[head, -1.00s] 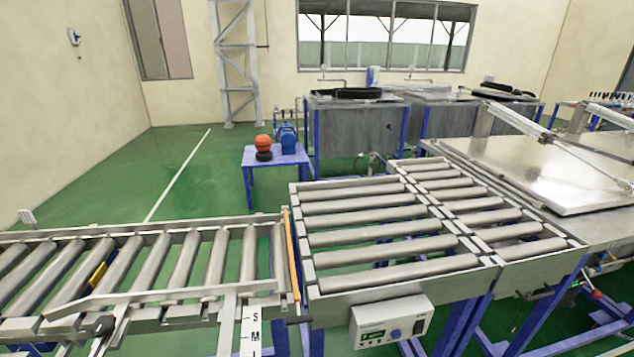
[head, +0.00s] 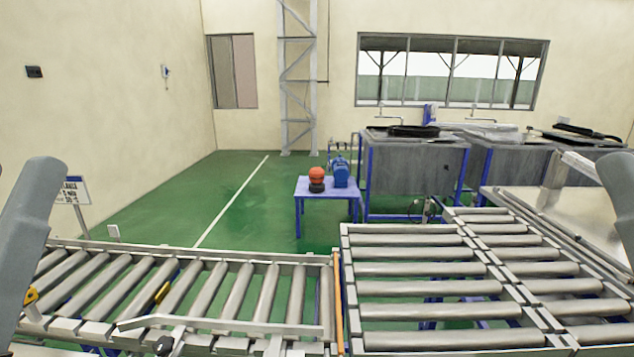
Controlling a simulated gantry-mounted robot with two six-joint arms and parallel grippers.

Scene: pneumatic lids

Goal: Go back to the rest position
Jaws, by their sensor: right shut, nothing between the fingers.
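My right gripper (head: 618,195) is at the right edge of the head view, where only a grey part of that arm shows. It is shut and empty, touching none of the objects I can see. A grey link of my left arm (head: 30,225) stands at the left edge, and the left gripper's fingers are out of the picture. Both arms are raised at the sides of the view, in front of the roller conveyors.
A roller conveyor (head: 200,254) runs across the left, meeting wider roller tables (head: 400,228) on the right. Behind are a small blue table (head: 300,190) with an orange and a blue object, and grey tanks (head: 415,160). Green floor (head: 200,190) is clear at centre left.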

